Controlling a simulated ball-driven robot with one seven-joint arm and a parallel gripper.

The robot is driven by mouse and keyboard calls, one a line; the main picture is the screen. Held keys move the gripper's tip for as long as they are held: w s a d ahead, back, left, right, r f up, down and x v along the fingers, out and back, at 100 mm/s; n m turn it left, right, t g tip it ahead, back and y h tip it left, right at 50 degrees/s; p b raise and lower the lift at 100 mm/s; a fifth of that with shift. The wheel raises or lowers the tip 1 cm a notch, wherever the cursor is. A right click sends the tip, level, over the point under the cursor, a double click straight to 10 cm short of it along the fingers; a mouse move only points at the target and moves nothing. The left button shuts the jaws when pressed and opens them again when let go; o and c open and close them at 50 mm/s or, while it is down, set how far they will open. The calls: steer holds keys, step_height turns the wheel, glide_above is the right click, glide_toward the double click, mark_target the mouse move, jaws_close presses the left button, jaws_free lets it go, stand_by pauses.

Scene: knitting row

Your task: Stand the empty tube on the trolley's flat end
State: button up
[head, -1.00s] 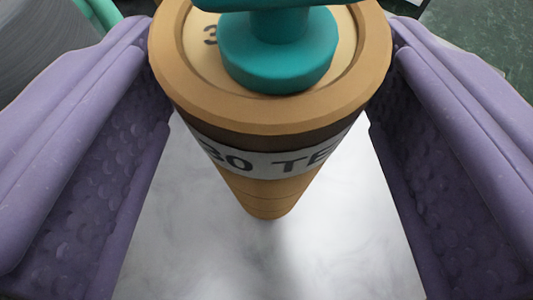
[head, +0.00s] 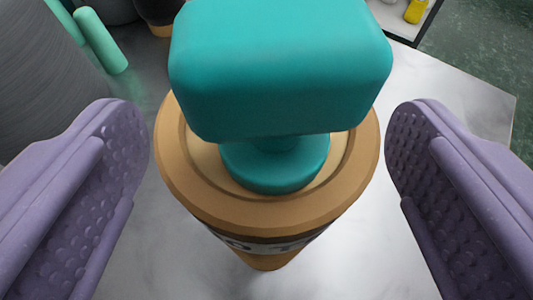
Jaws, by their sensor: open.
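The tube (head: 178,165) is a tan, tapering cone-like tube with a round rimmed top and a dark band and printed label lower down. It stands upright on a pale, marbled flat surface (head: 365,262). A teal handle-like block (head: 280,65) on a round teal base sits at the middle of its top. My gripper (head: 266,150) is open, with one purple finger on each side of the tube's top. There is a visible gap between each finger and the rim. The tube's lower part is mostly hidden under its top.
A large grey ribbed cone (head: 45,70) stands close at the left, beside a mint-green bar (head: 100,42). A dark object with a tan foot (head: 160,20) is at the back. The surface's edge and green floor (head: 490,50) are at right, with a yellow item (head: 416,10) beyond.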

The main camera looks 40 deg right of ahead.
steer(key=shift+s+a+r, duration=0.15)
steer(key=shift+r, duration=0.2)
steer(key=p+v, duration=0.3)
steer(key=v, duration=0.4)
steer(key=w+a+r+n+t+y, duration=0.1)
steer(key=w+a+r+y, duration=0.15)
steer(key=r, duration=0.55)
steer(key=w+a+r+n+t+y, duration=0.1)
steer(key=w+a+r+t+y, duration=0.2)
steer(key=r, duration=0.5)
steer(key=w+a+r+n+y, duration=0.1)
steer(key=w+a+r, duration=0.25)
steer(key=r, duration=0.45)
steer(key=s+r+n+y, duration=0.1)
steer(key=s+r, duration=0.1)
steer(key=r, duration=0.7)
steer(key=s+r+n+y, duration=0.1)
steer(key=s+r+n, duration=0.15)
steer(key=r, duration=0.65)
steer(key=s+d+r, duration=0.1)
steer(key=s+r, duration=1.1)
steer(key=r, duration=0.1)
steer(key=shift+s+d+r+n+t+h, duration=0.25)
steer(key=shift+s+d+n+t+h, duration=0.05)
steer(key=shift+s+d+n+h, duration=0.1)
steer(key=shift+a, duration=0.15)
